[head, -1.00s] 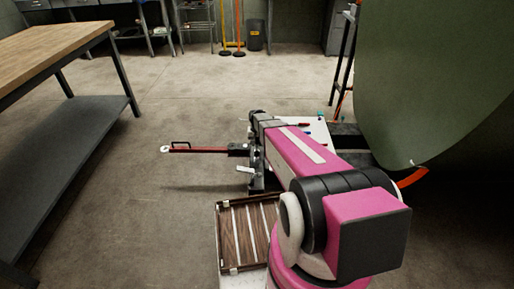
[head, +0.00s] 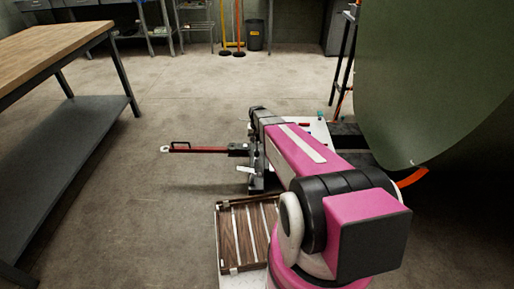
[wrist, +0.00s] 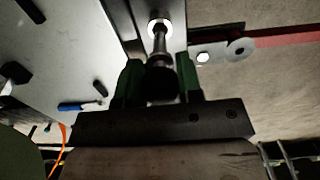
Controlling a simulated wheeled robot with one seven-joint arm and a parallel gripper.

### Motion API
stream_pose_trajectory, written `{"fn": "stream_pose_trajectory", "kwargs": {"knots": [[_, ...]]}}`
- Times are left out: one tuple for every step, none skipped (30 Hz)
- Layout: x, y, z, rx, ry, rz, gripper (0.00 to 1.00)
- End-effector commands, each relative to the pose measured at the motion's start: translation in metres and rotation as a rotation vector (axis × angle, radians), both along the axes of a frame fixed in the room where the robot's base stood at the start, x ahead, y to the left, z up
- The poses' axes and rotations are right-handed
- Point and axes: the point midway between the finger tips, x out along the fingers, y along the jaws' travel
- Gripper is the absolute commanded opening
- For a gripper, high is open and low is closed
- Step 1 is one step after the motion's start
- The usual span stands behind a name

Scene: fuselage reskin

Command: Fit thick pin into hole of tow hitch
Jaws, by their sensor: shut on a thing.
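In the wrist view, my gripper (wrist: 160,83) is shut on the thick pin (wrist: 160,46) by its dark end, between green-lined fingers. The pin's metal shaft points away from the wrist camera, towards a bright round end. A grey metal plate with a bright round hole, seemingly part of the tow hitch (wrist: 216,56), lies right of the pin. The pin appears beside this hole, apart from it. In the head view, the red tow bar (head: 205,150) reaches left from the dark hitch (head: 240,150).
A white work surface (wrist: 75,45) with a blue-handled tool (wrist: 78,106) and dark parts lies left in the wrist view. In the head view, a large green panel (head: 440,70) hangs at right. A wooden-topped bench (head: 50,50) stands left, with clear floor between.

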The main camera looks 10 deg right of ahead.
Motion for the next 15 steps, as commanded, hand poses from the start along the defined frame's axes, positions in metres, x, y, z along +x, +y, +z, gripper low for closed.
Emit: {"fn": "stream_pose_trajectory", "kwargs": {"knots": [[-0.0002, 0.0000, 0.0014, 0.000, 0.000, 0.000, 0.09], [-0.0002, 0.0000, 0.0020, 0.000, 0.000, 0.000, 0.09], [-0.0002, 0.0000, 0.0028, 0.000, 0.000, 0.000, 0.09], [-0.0002, 0.0000, 0.0035, 0.000, 0.000, 0.000, 0.09], [-0.0002, 0.0000, 0.0041, 0.000, 0.000, 0.000, 0.09], [-0.0002, 0.0000, 0.0049, 0.000, 0.000, 0.000, 0.09], [-0.0002, 0.0000, 0.0056, 0.000, 0.000, 0.000, 0.09], [-0.0002, 0.0000, 0.0062, 0.000, 0.000, 0.000, 0.09], [-0.0002, -0.0001, 0.0071, 0.000, 0.000, 0.000, 0.09], [-0.0002, 0.0000, 0.0077, 0.000, -0.001, 0.000, 0.09], [-0.0002, 0.0000, 0.0084, 0.000, -0.001, 0.000, 0.09], [-0.0002, 0.0000, 0.0092, 0.000, -0.001, 0.000, 0.09], [-0.0002, 0.0000, 0.0099, 0.000, -0.001, 0.000, 0.09], [-0.0001, 0.0000, 0.0106, 0.000, -0.001, 0.000, 0.09], [-0.0002, 0.0000, 0.0114, 0.000, -0.001, 0.000, 0.09]]}}
